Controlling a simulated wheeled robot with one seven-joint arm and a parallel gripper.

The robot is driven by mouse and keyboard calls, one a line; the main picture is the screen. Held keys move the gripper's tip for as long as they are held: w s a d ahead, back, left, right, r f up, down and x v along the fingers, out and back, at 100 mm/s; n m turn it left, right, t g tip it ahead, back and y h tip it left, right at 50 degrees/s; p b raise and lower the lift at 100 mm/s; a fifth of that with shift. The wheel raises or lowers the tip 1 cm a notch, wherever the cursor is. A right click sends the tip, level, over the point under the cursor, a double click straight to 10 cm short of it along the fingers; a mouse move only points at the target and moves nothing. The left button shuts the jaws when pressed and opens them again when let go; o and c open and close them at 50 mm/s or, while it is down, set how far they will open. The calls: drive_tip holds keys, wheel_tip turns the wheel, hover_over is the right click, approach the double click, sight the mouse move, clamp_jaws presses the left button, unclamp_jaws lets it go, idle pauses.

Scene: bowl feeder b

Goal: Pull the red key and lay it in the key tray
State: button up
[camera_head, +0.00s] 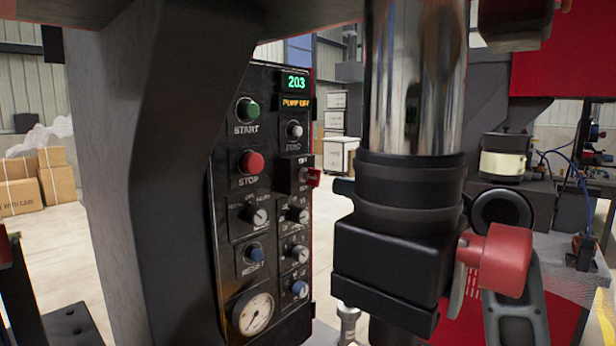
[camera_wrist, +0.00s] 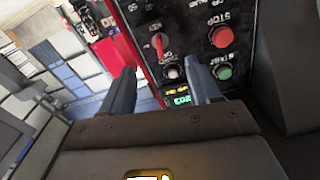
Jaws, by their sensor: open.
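The red key (camera_head: 313,178) sticks out from a switch on the black control panel (camera_head: 222,180), to the right of the red stop button. In the wrist view the key (camera_wrist: 158,43) shows upside-down, beyond and between the two fingertips. My gripper (camera_wrist: 160,68) is open and empty, its fingers pointing at the panel. The key stands apart from both fingers as far as I can tell. My gripper cannot be made out in the head view. I cannot make out the key tray in either view.
A chrome cylinder (camera_head: 416,80) with a black block (camera_head: 385,270) stands right of the panel. A thick dark column (camera_head: 130,170) is on its left. The start button (camera_head: 248,110), stop button (camera_head: 251,162), several knobs and a gauge (camera_head: 254,314) surround the key.

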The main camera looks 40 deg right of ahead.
sight(320, 179)
drive_tip(key=shift+w+a+r, duration=0.1)
drive_tip(key=shift+w+a, duration=0.2)
drive_tip(key=shift+w, duration=1.15)
drive_tip(key=shift+w+a+f, duration=0.1)
drive_tip(key=shift+w+a, duration=0.2)
drive_tip(key=shift+w, duration=1.15)
drive_tip(key=shift+w+a+r, duration=0.1)
drive_tip(key=shift+w+a, duration=0.2)
drive_tip(key=shift+w, duration=1.15)
clamp_jaws()
drive_tip(key=shift+s, duration=0.1)
drive_tip(key=shift+s+d, duration=0.2)
drive_tip(key=shift+s, duration=0.75)
drive_tip(key=shift+s+d, duration=0.2)
drive_tip(key=shift+s, duration=0.75)
drive_tip(key=shift+s+d, duration=0.2)
drive_tip(key=shift+s, duration=0.75)
